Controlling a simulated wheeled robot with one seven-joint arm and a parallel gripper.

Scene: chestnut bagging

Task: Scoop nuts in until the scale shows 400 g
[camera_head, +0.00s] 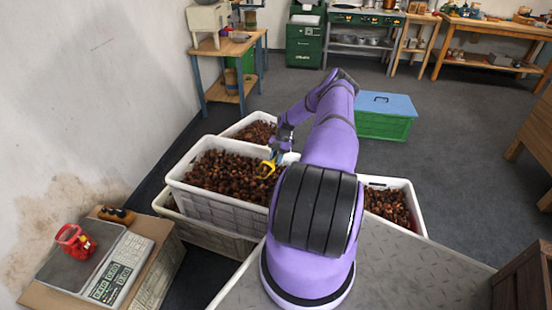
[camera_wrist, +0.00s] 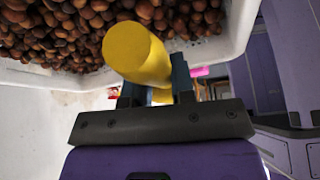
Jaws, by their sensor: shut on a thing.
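My gripper (camera_head: 277,157) is above the right part of a white crate (camera_head: 222,207) full of brown nuts (camera_head: 228,172). It is shut on a yellow scoop (camera_head: 265,170), whose thick yellow handle also shows between the fingers in the wrist view (camera_wrist: 138,55). What the scoop holds cannot be made out. A red net bag (camera_head: 75,241) with some dark nuts at its bottom stands on the plate of the scale (camera_head: 67,268) at the lower left.
More nut crates stand behind (camera_head: 247,128) and to the right (camera_head: 397,205) of my arm. A brown wooden object (camera_head: 117,215) lies behind the scale. A green box with a blue lid (camera_head: 385,115) stands on the floor beyond. A wall bounds the left side.

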